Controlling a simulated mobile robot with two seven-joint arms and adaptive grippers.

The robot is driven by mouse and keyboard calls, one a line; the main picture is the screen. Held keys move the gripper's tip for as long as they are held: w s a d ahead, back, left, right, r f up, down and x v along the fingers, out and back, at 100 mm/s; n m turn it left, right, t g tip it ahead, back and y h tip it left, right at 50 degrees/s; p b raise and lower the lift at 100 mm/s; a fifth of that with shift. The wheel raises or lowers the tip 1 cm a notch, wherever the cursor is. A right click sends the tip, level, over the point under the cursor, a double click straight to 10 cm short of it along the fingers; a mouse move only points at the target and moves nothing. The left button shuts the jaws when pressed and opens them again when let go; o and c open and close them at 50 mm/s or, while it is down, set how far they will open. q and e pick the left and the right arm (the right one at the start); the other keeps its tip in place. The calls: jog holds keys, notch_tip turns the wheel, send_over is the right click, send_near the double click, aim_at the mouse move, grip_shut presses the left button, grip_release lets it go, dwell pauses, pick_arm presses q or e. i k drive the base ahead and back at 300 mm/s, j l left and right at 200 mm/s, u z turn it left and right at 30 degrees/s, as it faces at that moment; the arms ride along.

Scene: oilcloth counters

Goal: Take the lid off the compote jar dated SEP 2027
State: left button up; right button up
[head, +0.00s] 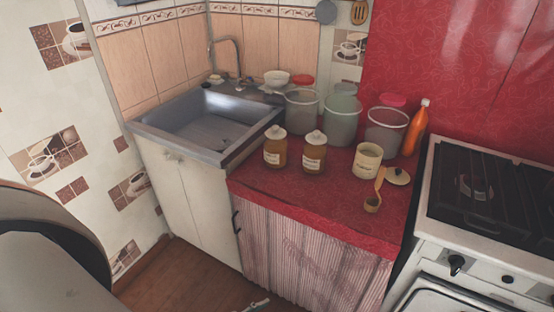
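Two amber jars with pale lids stand side by side on the red counter: a left jar (275,152) and a right jar (313,158). Both lids, the left one (275,132) and the right one (315,137), sit on their jars. Each jar has a pale label, but the writing is too small to read, so I cannot tell which is dated SEP 2027. A small pale part shows at the bottom edge, too cut off to identify.
Behind are several tubs, including a green one (341,122), and an orange bottle (415,130). The sink (240,148) is left, the stove (480,195) right. Counter before the jars is clear.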

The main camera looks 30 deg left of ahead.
aim_at(316, 137)
jog(key=j, duration=1.85)
jog(key=k, duration=0.05)
